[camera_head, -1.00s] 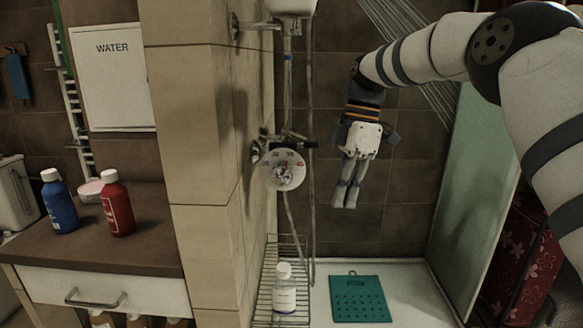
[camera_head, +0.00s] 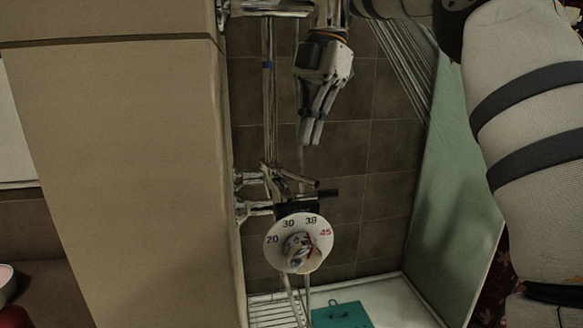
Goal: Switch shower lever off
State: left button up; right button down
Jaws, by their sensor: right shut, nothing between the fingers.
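The shower mixer is on the tiled wall. Its round white dial (camera_head: 299,243) carries the numbers 20, 30, 38 and 45. A metal lever with a dark end (camera_head: 325,194) sticks out to the right just above the dial. My right gripper (camera_head: 312,140) is above the lever, fingers pointing down, shut and empty. It appears apart from the lever, though the depth gap is hard to judge. Thin pale streaks like running water (camera_head: 402,70) slant down at the upper right. My left gripper is not in view.
A green glass panel (camera_head: 455,180) stands at the right. A teal mat (camera_head: 342,316) lies on the shower floor beside a metal rack (camera_head: 268,312). A vertical pipe (camera_head: 268,110) rises behind the lever.

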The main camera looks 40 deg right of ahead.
aim_at(293, 177)
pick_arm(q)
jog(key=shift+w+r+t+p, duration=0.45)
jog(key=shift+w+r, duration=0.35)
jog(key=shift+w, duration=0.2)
pick_arm(e)
jog(key=shift+x, duration=3.8)
jog(key=shift+w, duration=0.2)
